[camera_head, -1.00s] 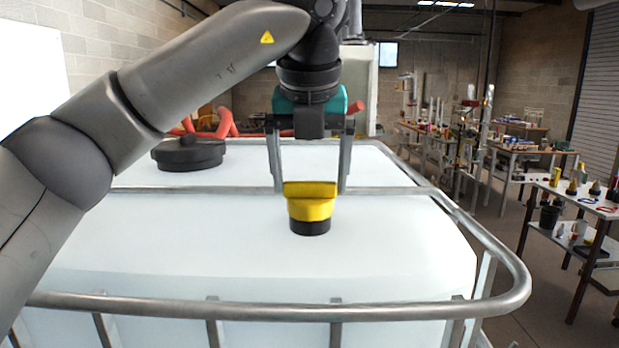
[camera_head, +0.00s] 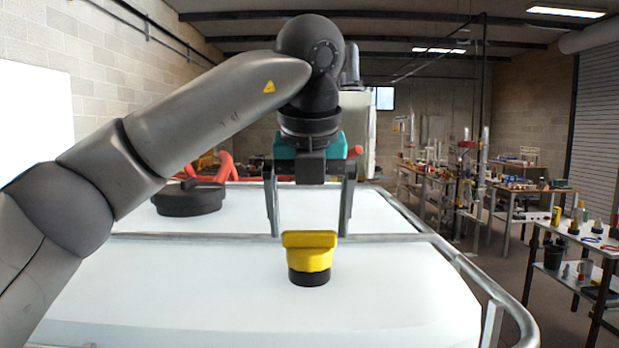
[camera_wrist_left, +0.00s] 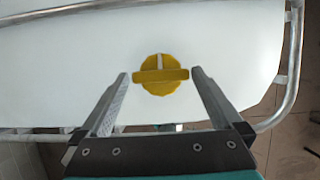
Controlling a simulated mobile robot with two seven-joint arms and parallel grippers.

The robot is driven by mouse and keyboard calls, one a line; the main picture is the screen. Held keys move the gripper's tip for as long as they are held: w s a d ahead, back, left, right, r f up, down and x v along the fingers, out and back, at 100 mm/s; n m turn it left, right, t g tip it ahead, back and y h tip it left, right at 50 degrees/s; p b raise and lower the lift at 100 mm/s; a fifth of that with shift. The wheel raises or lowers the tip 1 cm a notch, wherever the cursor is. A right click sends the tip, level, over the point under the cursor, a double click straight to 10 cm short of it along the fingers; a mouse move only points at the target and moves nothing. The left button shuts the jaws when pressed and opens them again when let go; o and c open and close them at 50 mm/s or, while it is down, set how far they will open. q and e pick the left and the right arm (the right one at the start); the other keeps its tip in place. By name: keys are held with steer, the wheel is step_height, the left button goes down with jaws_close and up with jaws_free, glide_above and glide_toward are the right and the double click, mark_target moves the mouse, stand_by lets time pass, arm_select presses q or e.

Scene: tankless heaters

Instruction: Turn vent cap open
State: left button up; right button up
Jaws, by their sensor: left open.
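The yellow vent cap (camera_head: 309,256) sits on a short black base on top of the white tank (camera_head: 180,285). Its raised grip bar runs left to right in the head view. My left gripper (camera_head: 308,234) is open and points down, with its two fingers spread above the cap and nothing between them. In the left wrist view, the cap (camera_wrist_left: 161,75) shows its round yellow top with the bar across it, beyond and between the open fingertips (camera_wrist_left: 160,74). The fingers appear apart from the cap. My right gripper does not show.
Metal rails (camera_head: 150,236) cross and border the tank. A large black lid (camera_head: 188,198) lies at the back left, with red pipes (camera_head: 228,166) behind it. Workbenches with tools stand at the right. The tank top around the cap is clear.

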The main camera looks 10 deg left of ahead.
arm_select(q)
steer(key=p+v, duration=0.2)
steer(key=v, duration=1.2)
steer(key=shift+s+r, duration=0.2)
steer(key=shift+r, duration=0.15)
